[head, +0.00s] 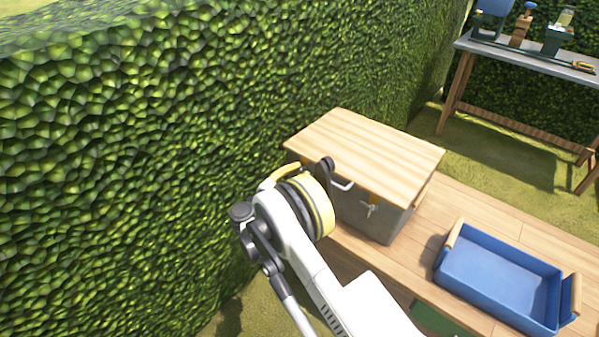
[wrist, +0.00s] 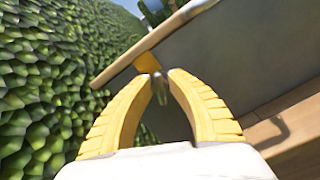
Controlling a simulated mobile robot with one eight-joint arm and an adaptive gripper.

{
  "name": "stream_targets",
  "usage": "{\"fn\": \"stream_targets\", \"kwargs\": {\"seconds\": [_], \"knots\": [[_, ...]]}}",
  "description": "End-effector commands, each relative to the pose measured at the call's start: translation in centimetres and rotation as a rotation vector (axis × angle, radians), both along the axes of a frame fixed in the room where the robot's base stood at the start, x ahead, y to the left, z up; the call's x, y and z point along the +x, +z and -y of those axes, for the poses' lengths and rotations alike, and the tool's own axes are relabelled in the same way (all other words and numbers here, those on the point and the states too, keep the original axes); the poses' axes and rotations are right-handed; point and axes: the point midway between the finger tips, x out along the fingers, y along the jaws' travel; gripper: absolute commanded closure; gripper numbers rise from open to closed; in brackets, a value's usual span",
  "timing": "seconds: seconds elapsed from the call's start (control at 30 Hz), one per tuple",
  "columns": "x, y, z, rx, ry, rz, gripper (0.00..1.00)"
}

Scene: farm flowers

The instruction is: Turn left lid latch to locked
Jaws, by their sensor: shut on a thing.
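The box (head: 395,223) has a grey body and a pale wooden lid (head: 365,150), which lies flat on top. In the wrist view, my gripper's yellow fingers (wrist: 160,76) are closed in on the left lid latch (wrist: 159,92), a small metal piece below an orange-yellow bracket (wrist: 147,62) under the lid's edge. The latch's lower part sits between the fingers. In the head view my arm and wrist hide this latch. The right lid latch (head: 370,208) shows on the box's front, right of a grey handle (head: 342,184).
The box stands on a wooden platform (head: 460,205). A blue tray (head: 500,278) with wooden handles lies to its right. A tall hedge (head: 150,130) rises close on the left. A workbench (head: 530,60) with several items stands at the back right.

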Motion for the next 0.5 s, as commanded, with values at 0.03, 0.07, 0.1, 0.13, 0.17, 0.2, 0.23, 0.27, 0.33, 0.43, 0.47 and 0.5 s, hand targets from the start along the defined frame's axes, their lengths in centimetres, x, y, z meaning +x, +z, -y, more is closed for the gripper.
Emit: {"fn": "stream_targets", "kwargs": {"seconds": [0.03, 0.07, 0.1, 0.13, 0.17, 0.2, 0.23, 0.27, 0.33, 0.43, 0.47, 0.5], "knots": [[0.03, 0.04, 0.07, 0.033, 0.000, 0.027, 1.00], [0.03, 0.03, 0.09, 0.055, 0.000, 0.044, 1.00], [0.02, 0.02, 0.10, 0.086, 0.000, 0.068, 1.00], [0.02, 0.02, 0.11, 0.108, 0.000, 0.086, 1.00], [0.01, 0.00, 0.12, 0.130, 0.000, 0.103, 1.00], [0.00, -0.01, 0.13, 0.161, 0.000, 0.127, 1.00], [-0.01, -0.01, 0.14, 0.183, 0.000, 0.144, 1.00], [-0.01, -0.01, 0.15, 0.205, 0.000, 0.161, 1.00], [-0.02, -0.04, 0.17, 0.258, 0.000, 0.202, 1.00], [-0.04, -0.08, 0.20, 0.333, 0.000, 0.261, 1.00], [-0.05, -0.09, 0.21, 0.355, 0.000, 0.278, 1.00], [-0.06, -0.10, 0.22, 0.386, 0.000, 0.302, 1.00]]}}
